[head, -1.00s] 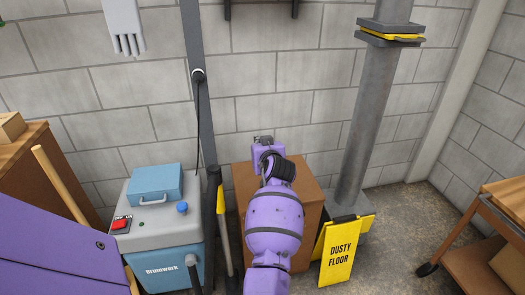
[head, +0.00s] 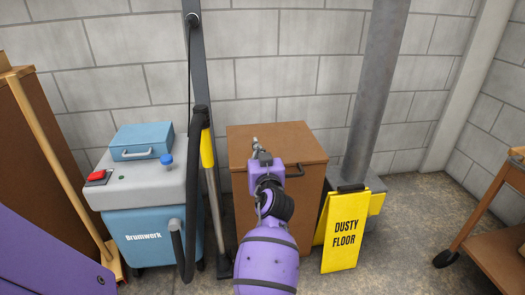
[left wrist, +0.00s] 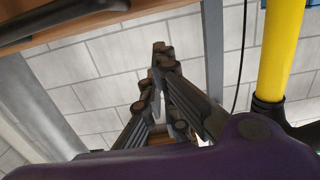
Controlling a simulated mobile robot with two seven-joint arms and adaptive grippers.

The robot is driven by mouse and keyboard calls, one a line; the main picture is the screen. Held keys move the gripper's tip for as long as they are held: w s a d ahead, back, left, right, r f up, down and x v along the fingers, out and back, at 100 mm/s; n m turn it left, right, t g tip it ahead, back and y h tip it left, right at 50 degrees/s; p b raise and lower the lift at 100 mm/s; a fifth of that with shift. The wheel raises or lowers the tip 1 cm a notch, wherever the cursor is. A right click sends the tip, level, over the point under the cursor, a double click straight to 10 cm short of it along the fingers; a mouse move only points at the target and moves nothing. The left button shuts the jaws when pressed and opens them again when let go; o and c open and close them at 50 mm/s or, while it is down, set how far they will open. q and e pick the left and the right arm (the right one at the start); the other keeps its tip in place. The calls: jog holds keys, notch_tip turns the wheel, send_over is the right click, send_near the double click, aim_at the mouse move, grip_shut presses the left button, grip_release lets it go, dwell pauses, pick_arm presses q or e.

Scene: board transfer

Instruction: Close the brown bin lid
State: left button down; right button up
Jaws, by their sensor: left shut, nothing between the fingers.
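The brown bin (head: 252,205) stands against the block wall, in the middle of the head view. Its brown lid (head: 300,150) lies level across the top, with no gap visible, and a dark handle (head: 294,171) is at the front edge. My left gripper (head: 256,143) is over the lid in the head view, shut and empty; I cannot tell whether it touches. In the left wrist view, its fingers (left wrist: 160,52) are together, and a brown edge with a handle (left wrist: 75,22) shows at upper left. My arm hides part of the bin's front.
A wooden cart (head: 500,225) is far right.

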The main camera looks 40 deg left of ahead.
pick_arm(q)
jog(key=f+b, duration=0.2)
jog(key=f, duration=0.1)
jog(key=f+b, duration=0.1)
jog(key=shift+s+d+f, duration=0.25)
jog(key=shift+d+f, duration=0.1)
jog(key=shift+f, duration=0.05)
pick_arm(e)
jog(key=f, duration=0.3)
jog(key=shift+w+d, duration=0.15)
jog(key=shift+d, duration=0.15)
pick_arm(q)
jog(key=shift+s+f, duration=0.1)
pick_arm(e)
jog(key=shift+f, duration=0.1)
